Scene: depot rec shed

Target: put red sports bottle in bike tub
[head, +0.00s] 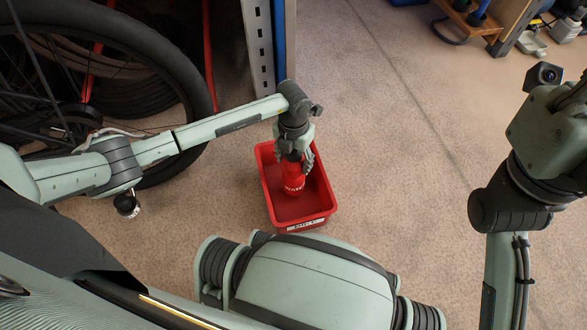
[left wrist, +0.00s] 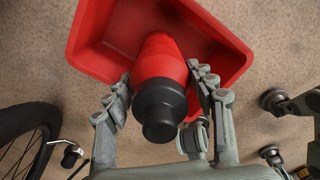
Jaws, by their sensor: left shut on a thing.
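The red sports bottle (head: 293,178) is in my left gripper (head: 294,160), over the red bike tub (head: 319,209) in the head view. In the left wrist view the bottle (left wrist: 158,58) has its black cap towards the camera, and the fingers of the left gripper (left wrist: 160,95) are shut on its two sides. The tub (left wrist: 92,40) lies beyond it, open, with a bare floor inside. The bottle's far end is within the tub's outline; I cannot tell whether it touches the tub's floor. My right gripper does not show clearly in either view.
The tub stands on a speckled floor. A bicycle wheel (head: 150,60) stands to the left, with more tyres behind it. A grey and blue upright post (head: 258,50) stands behind the tub. The floor to the right of the tub is clear.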

